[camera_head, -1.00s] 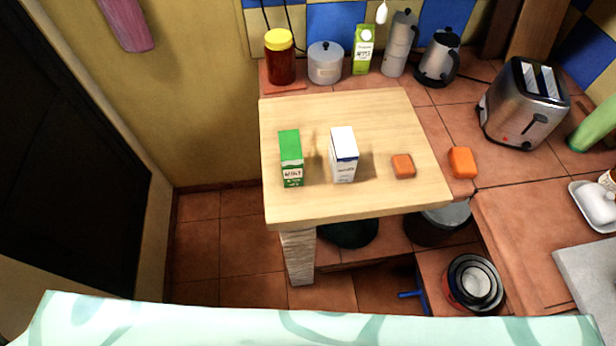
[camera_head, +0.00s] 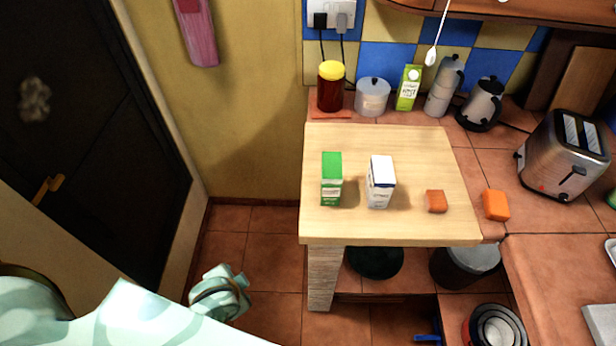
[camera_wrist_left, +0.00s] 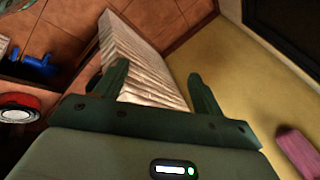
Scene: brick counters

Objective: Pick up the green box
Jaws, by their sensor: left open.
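The green box (camera_head: 332,180) is a small upright carton with a pale label. Behind the fingers is the pale ridged leg (camera_wrist_left: 140,60) under the board. In the head view, a pale part of my arm shows low, left of the board; the fingers cannot be made out there. The green box is not seen in the wrist view. My right gripper is not in view.
Two orange blocks lie to the right, one on the board (camera_head: 436,201) and one on the tiled counter (camera_head: 496,205). A jar (camera_head: 331,90), a pot (camera_head: 372,97) and a toaster (camera_head: 564,155) stand behind and to the right. Floor left of the board is open.

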